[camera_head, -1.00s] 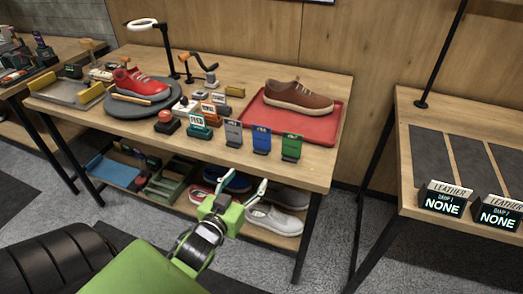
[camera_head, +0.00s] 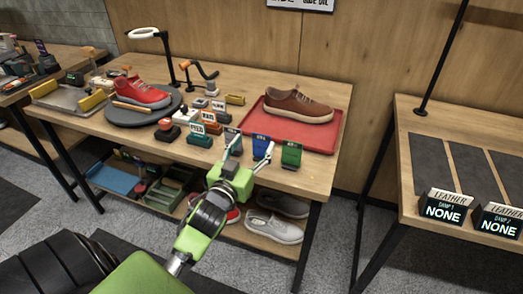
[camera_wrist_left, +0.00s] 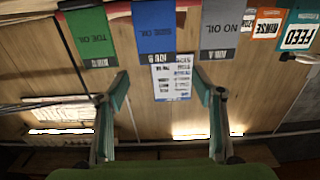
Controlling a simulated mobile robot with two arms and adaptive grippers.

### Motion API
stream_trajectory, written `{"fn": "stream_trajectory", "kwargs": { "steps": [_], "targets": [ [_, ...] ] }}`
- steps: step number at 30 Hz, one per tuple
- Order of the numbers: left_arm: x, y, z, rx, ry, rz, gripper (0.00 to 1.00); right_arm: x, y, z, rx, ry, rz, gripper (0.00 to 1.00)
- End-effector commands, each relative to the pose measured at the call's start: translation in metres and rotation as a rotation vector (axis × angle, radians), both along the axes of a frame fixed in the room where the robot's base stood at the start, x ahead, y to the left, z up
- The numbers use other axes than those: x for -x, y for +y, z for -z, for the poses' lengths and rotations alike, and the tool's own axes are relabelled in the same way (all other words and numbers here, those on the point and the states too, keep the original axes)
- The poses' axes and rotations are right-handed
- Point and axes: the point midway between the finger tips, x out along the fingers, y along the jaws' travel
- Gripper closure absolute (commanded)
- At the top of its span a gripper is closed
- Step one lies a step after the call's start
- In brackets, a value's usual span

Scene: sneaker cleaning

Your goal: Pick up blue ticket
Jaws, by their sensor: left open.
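The blue ticket (camera_head: 259,143) stands upright at the front edge of the workbench, between the grey and green tickets. It also shows at the top of the left wrist view (camera_wrist_left: 154,27). My left gripper (camera_head: 250,148) is open and empty in front of the bench, its two fingers pointing toward the blue ticket. In the left wrist view the open fingers (camera_wrist_left: 161,88) are apart, with the blue ticket beyond their tips and roughly centred above the gap. My right gripper does not show.
A green ticket (camera_head: 291,155) stands right of the blue one, and a grey ticket (camera_wrist_left: 215,28) is on its other side, partly behind my left finger in the head view. A red tray (camera_head: 327,138) with a brown shoe lies behind. The teal FEED block (camera_head: 199,139) is to the left.

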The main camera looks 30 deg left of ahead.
Motion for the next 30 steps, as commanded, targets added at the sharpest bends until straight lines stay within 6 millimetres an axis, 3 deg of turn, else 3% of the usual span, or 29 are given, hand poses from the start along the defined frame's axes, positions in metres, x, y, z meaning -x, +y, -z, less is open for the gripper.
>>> {"fn": "stream_trajectory", "kwargs": {
  "steps": [9,18,23,30],
  "targets": [
    [-0.042,0.007,0.004,-0.001,-0.001,0.001,0.39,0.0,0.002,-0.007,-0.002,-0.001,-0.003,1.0],
    [-0.047,0.008,0.005,0.0,0.0,0.001,0.39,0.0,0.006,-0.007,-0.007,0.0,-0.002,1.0],
    [-0.047,0.008,0.005,0.0,0.0,0.001,0.74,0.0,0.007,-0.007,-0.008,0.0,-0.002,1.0],
    [-0.047,0.008,0.005,0.0,0.0,0.001,0.74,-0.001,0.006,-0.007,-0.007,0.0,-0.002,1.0]
  ]
}}
